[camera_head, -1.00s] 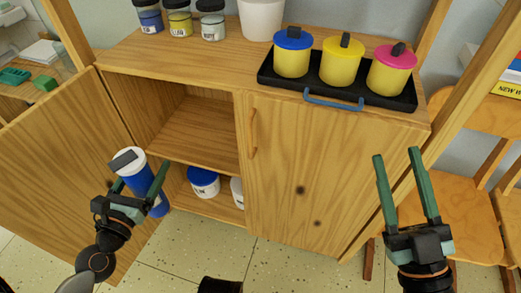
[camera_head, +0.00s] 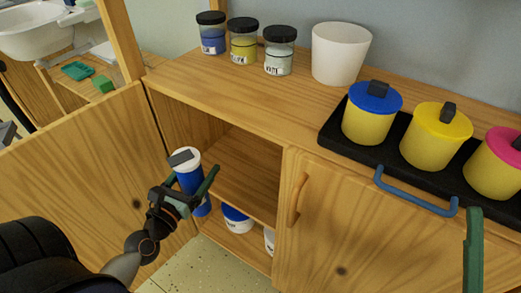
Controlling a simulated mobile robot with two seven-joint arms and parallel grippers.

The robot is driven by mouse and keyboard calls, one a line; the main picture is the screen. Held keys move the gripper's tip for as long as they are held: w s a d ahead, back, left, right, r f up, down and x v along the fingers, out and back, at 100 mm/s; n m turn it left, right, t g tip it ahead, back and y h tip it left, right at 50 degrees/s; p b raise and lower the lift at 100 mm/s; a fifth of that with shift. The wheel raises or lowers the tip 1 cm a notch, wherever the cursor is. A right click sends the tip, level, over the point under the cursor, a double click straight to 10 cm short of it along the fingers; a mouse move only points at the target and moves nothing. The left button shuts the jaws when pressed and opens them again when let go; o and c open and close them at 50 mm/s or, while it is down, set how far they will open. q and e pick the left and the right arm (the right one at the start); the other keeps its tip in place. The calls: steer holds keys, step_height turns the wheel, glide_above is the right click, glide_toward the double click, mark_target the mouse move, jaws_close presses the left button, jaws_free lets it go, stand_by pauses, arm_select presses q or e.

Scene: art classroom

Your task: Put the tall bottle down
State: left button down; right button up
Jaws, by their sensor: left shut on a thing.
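The tall bottle (camera_head: 188,170) is blue with a white top and a dark grey cap piece. My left gripper (camera_head: 194,182) is shut on it and holds it nearly upright, slightly tilted, in front of the open cabinet bay. The bottle's lower end shows below the gripper fingers, and the fingers hide part of its middle. My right gripper (camera_head: 473,250) shows only as one green finger at the lower right edge. The rest of it is out of the picture.
The wooden cabinet has an open left door (camera_head: 85,185), a mostly bare middle shelf (camera_head: 245,165) and a blue-and-white tub (camera_head: 236,218) below. On top stand paint jars (camera_head: 243,42), a white pot (camera_head: 340,55) and a black tray (camera_head: 345,152) with three lidded yellow pots.

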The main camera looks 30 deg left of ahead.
arm_select(q)
steer(key=w+d, duration=0.1)
steer(key=w, duration=1.7)
step_height(320, 180, down, 7)
steer(key=b, duration=0.4)
steer(key=shift+w+d+r+b, duration=0.2)
steer(key=shift+w+b, duration=0.15)
steer(key=shift+w, duration=0.05)
arm_select(e)
steer(key=shift+m, duration=0.4)
steer(key=f, duration=0.4)
steer(key=shift+w+a+f, duration=0.1)
steer(key=shift+a+f, duration=0.15)
arm_select(q)
steer(key=shift+f, duration=0.2)
jaws_free()
steer(key=shift+f, duration=0.1)
arm_select(e)
steer(key=shift+f, duration=0.1)
